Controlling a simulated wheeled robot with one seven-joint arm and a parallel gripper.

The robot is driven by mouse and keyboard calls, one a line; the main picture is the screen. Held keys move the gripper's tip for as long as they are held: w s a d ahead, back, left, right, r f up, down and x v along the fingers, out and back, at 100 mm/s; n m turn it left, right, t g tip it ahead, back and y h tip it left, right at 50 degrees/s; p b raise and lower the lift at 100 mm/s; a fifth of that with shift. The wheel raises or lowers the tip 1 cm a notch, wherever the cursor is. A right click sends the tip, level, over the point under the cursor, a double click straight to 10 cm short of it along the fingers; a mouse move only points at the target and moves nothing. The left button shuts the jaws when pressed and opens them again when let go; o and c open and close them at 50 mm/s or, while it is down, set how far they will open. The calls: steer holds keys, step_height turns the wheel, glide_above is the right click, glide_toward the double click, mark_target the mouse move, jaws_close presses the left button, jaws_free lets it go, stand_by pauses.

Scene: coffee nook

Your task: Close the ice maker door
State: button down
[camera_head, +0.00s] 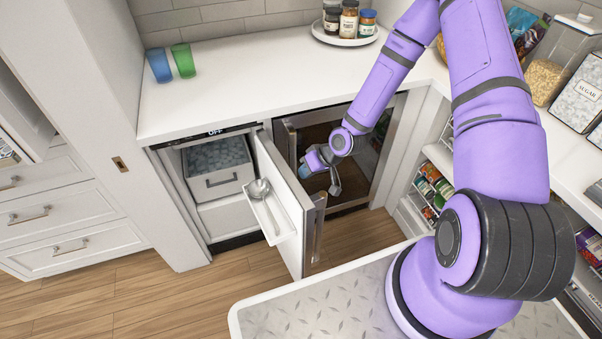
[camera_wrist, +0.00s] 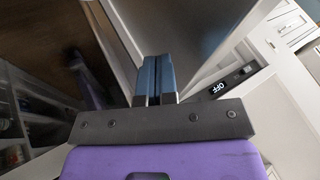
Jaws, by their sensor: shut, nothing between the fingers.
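The ice maker (camera_head: 205,215) is a built-in unit under the counter, with an "OFF" display on its top strip. Its ice bin (camera_head: 217,168) shows inside. Its door (camera_head: 292,228) stands open, swung out to the right, with a scoop (camera_head: 262,194) held on its inner face. The door's handle (camera_head: 318,226) is on the outer side. My gripper (camera_head: 334,186) is to the right of the door, on its outer side, in front of a dark-fronted appliance. In the wrist view my gripper (camera_wrist: 156,78) has its blue fingers together and empty, close to the door; contact cannot be told.
A dark glass-fronted appliance (camera_head: 372,172) is right of the ice maker. Open spice shelves (camera_head: 432,190) stand further right. The counter (camera_head: 250,70) above holds a blue cup (camera_head: 159,65), a green cup (camera_head: 183,60) and a tray of jars (camera_head: 345,40). Wood floor (camera_head: 140,285) in front is clear.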

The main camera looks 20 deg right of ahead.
steer(key=shift+s+a, duration=0.1)
steer(key=shift+a, duration=0.75)
steer(key=shift+a, duration=0.15)
